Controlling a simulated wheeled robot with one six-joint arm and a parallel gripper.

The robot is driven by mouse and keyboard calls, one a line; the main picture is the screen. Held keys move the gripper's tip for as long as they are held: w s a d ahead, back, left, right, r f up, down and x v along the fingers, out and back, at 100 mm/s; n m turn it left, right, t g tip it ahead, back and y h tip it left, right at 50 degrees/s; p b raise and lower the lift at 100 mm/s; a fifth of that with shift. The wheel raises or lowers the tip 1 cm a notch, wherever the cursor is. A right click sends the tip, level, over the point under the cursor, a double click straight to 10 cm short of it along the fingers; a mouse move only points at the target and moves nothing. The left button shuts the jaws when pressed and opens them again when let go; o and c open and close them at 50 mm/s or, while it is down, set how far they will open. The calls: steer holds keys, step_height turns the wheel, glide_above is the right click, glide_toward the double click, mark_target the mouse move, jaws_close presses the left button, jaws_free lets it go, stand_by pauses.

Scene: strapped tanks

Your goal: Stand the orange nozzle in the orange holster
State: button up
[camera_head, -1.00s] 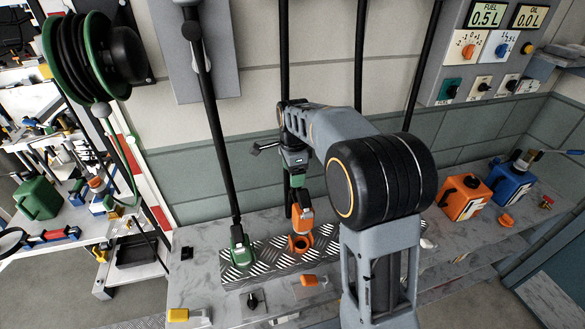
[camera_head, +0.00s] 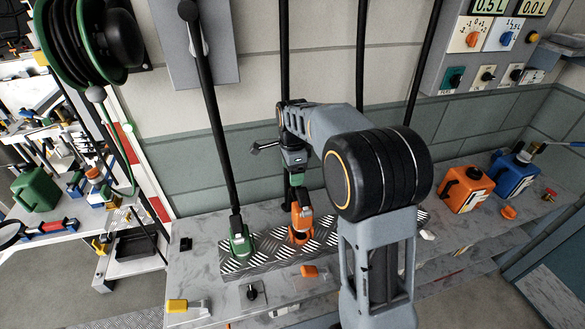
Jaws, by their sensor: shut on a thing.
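The orange nozzle (camera_head: 302,211) hangs upright below my gripper (camera_head: 296,180), which is shut on it. The orange holster (camera_head: 299,236) stands on the checker-plate strip of the bench. The nozzle's lower end is at the holster's mouth, and from this view it looks lowered into it. I cannot tell how deep it sits. The gripper's fingertips are small and partly hidden here.
A green nozzle in its green holster (camera_head: 240,239) stands just left, with a black hose rising from it. An orange tank (camera_head: 465,189) and a blue tank (camera_head: 512,174) stand at the right. A small orange-ended item (camera_head: 312,271) and a yellow one (camera_head: 186,306) lie near the front edge.

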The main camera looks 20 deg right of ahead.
steer(key=shift+f+b, duration=0.55)
steer(key=shift+f, duration=0.6)
steer(key=shift+f+b, duration=0.6)
steer(key=shift+f, duration=0.7)
stand_by(1.4)
steer(key=o, duration=1.7)
steer(key=shift+f, duration=0.1)
step_height(320, 180, up, 14)
steer(key=shift+r, duration=0.1)
